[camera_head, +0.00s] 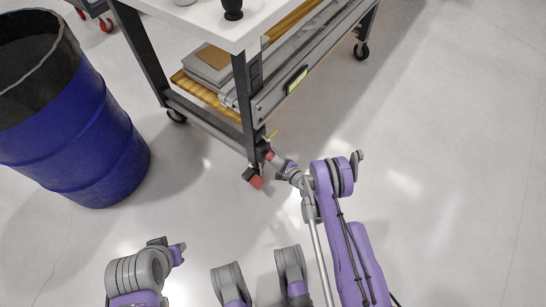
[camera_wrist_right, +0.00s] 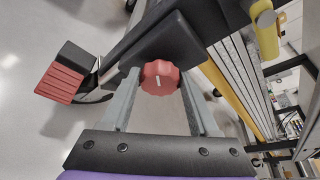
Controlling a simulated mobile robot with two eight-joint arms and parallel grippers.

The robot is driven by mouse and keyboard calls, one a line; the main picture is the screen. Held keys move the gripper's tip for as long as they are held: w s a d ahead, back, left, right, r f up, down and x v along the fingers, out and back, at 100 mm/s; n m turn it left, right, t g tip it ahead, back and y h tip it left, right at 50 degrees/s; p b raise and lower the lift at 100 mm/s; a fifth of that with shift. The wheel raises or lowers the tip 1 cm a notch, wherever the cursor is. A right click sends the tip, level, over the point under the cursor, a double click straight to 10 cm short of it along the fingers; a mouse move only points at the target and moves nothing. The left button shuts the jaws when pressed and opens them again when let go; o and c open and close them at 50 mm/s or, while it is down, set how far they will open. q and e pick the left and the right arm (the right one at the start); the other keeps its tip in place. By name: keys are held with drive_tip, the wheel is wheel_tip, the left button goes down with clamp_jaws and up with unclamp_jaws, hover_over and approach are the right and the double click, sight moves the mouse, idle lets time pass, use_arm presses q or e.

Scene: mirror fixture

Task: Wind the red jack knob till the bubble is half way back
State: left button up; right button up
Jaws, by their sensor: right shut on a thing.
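In the head view the right gripper (camera_head: 274,158) is at the cart's near leg, and the knob is mostly hidden. A level with a yellow-green vial (camera_head: 297,79) is on the cart's side rail; its bubble is too small to make out. My left arm shows at the lower left, but its fingers cannot be made out.
A red foot pad (camera_head: 256,181) sticks out beside the knob; it also shows in the wrist view (camera_wrist_right: 60,83). The white-topped cart (camera_head: 205,18) stands on wheels. A blue barrel (camera_head: 75,135) is at the left. The floor right of my arm is clear.

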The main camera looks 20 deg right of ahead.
drive_tip(key=shift+s+f+n+t+h, duration=0.1)
drive_tip(key=shift+n+t+h, duration=0.2)
drive_tip(key=shift+n+t, duration=0.75)
drive_tip(key=shift+n+g, duration=0.35)
drive_tip(key=shift+n, duration=0.1)
drive_tip(key=o, duration=1.4)
drive_tip(key=shift+c, duration=0.2)
